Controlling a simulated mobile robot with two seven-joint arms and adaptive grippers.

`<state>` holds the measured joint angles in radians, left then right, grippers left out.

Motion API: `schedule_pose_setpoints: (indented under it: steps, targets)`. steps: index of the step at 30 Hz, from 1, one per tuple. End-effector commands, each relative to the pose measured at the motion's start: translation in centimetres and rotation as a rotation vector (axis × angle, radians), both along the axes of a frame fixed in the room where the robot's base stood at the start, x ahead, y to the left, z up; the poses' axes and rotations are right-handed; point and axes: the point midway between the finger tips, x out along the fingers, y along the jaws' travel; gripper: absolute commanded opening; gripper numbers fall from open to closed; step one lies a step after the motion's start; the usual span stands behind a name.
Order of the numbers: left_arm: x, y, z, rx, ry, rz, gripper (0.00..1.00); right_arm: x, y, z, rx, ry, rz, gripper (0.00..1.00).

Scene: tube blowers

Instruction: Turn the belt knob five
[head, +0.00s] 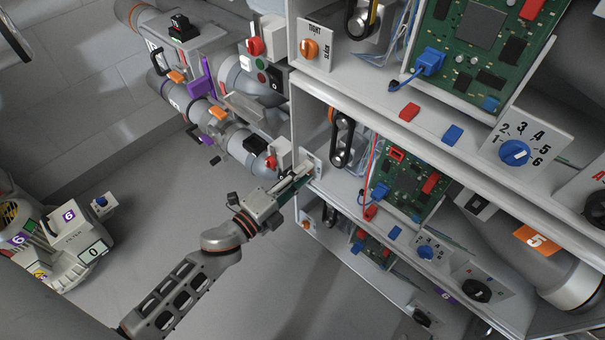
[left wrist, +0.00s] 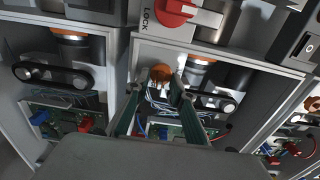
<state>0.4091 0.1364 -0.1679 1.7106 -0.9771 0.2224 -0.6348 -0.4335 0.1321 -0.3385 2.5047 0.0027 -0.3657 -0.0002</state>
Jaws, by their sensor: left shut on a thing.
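My left gripper (head: 300,176) reaches to the small plate (head: 311,163) at the left end of the middle shelf. In the left wrist view its two dark green fingers (left wrist: 164,90) close on an orange knob (left wrist: 160,72). In the head view that knob is hidden behind the fingers, and its label cannot be read. A similar orange knob (head: 309,48) sits on the upper shelf's plate marked TIGHT and SLACK. Another orange knob (head: 306,224) is on the lower shelf. An orange label with a 5 (head: 537,241) is on a grey tube at the right. My right gripper is not in view.
A black belt (head: 342,138) and a green circuit board (head: 401,186) stand inside the middle shelf. Grey tubes with clamps and a red knob (head: 256,47) are close to the left. A unit marked 6 (head: 68,216) stands at the far left. The floor between is clear.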

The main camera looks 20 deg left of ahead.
Motion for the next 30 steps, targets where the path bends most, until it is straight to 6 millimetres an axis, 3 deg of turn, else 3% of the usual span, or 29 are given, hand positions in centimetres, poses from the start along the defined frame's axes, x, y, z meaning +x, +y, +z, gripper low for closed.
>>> schedule_pose_setpoints:
  steps: [6,7,20,30]
  targets:
    - [0.0,0.1,-0.1,0.002,0.002,0.001,0.02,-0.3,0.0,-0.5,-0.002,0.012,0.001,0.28]
    - [0.0,0.1,-0.1,0.002,0.002,0.001,0.30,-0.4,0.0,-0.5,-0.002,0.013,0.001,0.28]
    - [-0.7,0.3,-0.1,0.000,0.002,0.000,0.30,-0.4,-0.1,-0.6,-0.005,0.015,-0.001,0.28]
    - [-6.6,2.4,-0.2,0.000,0.005,0.001,0.30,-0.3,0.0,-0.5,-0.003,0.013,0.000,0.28]
